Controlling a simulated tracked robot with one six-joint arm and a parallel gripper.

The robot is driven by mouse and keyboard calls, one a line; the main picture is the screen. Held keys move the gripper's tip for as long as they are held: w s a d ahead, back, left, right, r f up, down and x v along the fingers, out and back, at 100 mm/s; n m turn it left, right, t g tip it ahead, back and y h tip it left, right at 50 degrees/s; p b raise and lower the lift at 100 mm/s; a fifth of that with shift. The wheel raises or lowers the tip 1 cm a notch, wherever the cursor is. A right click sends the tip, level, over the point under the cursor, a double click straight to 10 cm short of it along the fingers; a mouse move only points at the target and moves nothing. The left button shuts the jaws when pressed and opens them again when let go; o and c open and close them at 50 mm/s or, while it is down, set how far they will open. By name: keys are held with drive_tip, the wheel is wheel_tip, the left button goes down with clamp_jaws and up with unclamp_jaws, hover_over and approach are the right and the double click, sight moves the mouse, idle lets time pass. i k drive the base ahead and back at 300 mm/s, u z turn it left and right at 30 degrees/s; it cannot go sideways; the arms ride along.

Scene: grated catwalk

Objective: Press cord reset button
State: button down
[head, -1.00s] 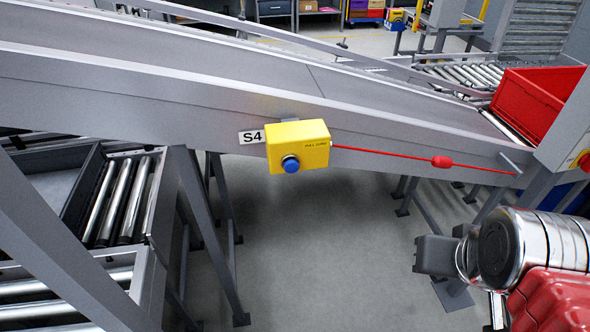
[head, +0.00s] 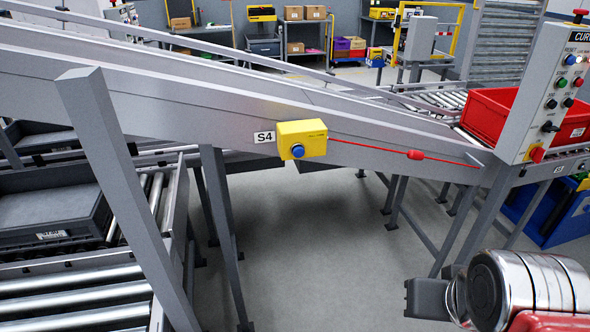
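A yellow pull-cord box (head: 314,137) is fixed to the side of the sloping grey conveyor, beside a white S4 label (head: 264,137). A round blue button (head: 298,151) sits on its front face. A red cord (head: 364,147) with a red grip (head: 415,154) runs right from the box to a bracket. My arm shows at the lower right, with a dark block (head: 427,299) at its left end. My gripper's fingers cannot be made out. The arm is well below and right of the box, apart from it.
A control panel (head: 553,80) with several buttons stands at the right by a red tote (head: 492,113). A grey post (head: 120,185) rises at the left in front of roller conveyors (head: 75,290). The floor (head: 320,245) below the box is clear.

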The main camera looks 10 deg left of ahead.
sight(297, 152)
drive_tip(key=k, duration=0.55)
drive_tip(key=u, duration=1.25)
drive_tip(key=i, duration=1)
drive_tip(key=u, duration=0.1)
